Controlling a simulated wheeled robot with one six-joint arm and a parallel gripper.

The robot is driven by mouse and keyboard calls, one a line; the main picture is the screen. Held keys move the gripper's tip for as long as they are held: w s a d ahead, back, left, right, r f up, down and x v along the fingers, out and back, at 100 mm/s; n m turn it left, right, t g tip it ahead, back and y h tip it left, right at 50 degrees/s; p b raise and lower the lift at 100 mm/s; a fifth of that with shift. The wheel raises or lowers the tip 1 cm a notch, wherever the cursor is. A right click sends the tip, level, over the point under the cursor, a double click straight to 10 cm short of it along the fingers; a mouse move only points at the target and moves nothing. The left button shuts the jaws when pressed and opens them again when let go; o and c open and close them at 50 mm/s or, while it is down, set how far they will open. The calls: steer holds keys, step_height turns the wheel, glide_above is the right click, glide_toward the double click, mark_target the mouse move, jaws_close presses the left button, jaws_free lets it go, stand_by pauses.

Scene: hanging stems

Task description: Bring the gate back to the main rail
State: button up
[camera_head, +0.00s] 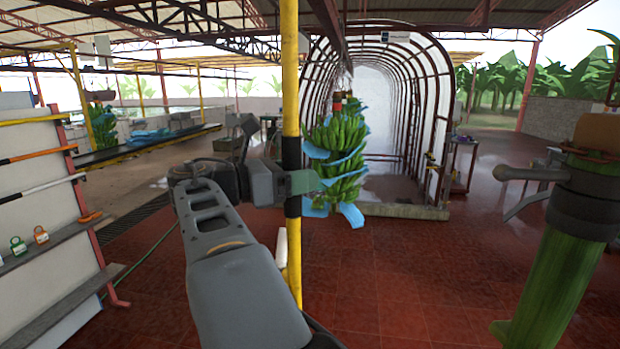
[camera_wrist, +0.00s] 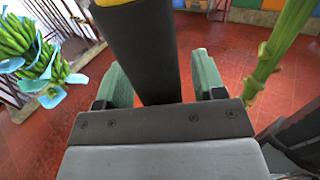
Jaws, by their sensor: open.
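A yellow pole with black bands (camera_head: 290,60) runs upright down the middle of the head view; its top is out of frame. My gripper (camera_head: 300,183) is at its black middle band. In the wrist view, the black part of the pole (camera_wrist: 143,45) stands between the two green fingers of my gripper (camera_wrist: 161,82). The fingers are open, with a gap visible on both sides of the pole. A dark red overhead beam (camera_head: 330,18) runs above, behind the pole. I cannot tell where the gate itself is or how it meets the rail.
A banana bunch with blue sheets (camera_head: 337,150) hangs just right of the pole, before an arched tunnel frame (camera_head: 440,120). A thick green stem (camera_head: 560,270) hangs close at right. A shelf rack (camera_head: 50,250) stands at left. Red tiled floor (camera_head: 410,270) is clear between.

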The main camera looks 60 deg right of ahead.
steer(key=shift+s+d, duration=0.2)
steer(key=shift+d, duration=0.05)
jaws_close()
stand_by(0.6)
